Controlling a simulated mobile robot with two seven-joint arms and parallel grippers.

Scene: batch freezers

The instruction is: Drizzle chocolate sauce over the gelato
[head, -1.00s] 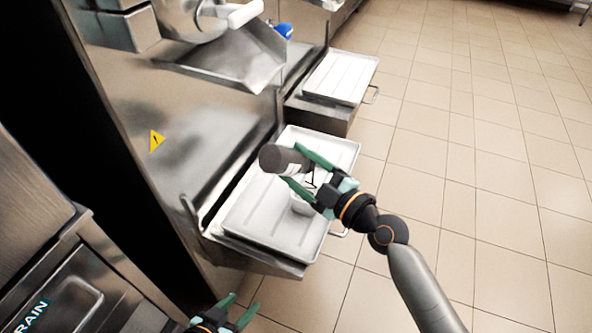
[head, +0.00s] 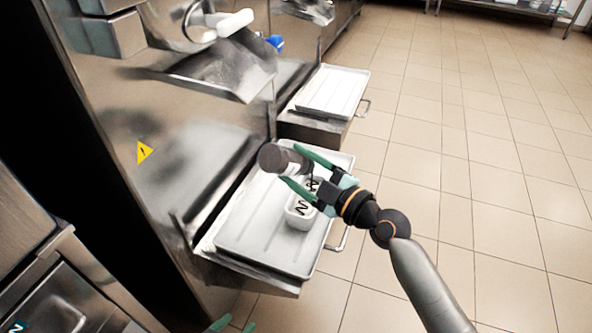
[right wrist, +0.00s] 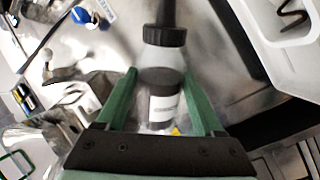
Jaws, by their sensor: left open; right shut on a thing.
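My right gripper (head: 292,166) is shut on a sauce bottle (head: 274,158), which is tilted over on its side above the tray. In the right wrist view the bottle shows a black cap (right wrist: 165,37), dark contents and a white label (right wrist: 164,108). A small white tub (head: 299,220) stands on the white tray, below and beside the gripper. Dark zigzag lines lie on the pale gelato (head: 298,206) in it; the gripper hides part of the tub. It also shows at the upper right of the right wrist view (right wrist: 268,52). My left gripper (head: 232,326) is open at the bottom edge, mostly cut off.
The white tray (head: 250,245) rests on a shelf at the front of a steel freezer (head: 185,125). A chute (head: 215,68) juts out above. A second tray (head: 335,92) lies farther back. The tiled floor (head: 470,190) at the right is clear.

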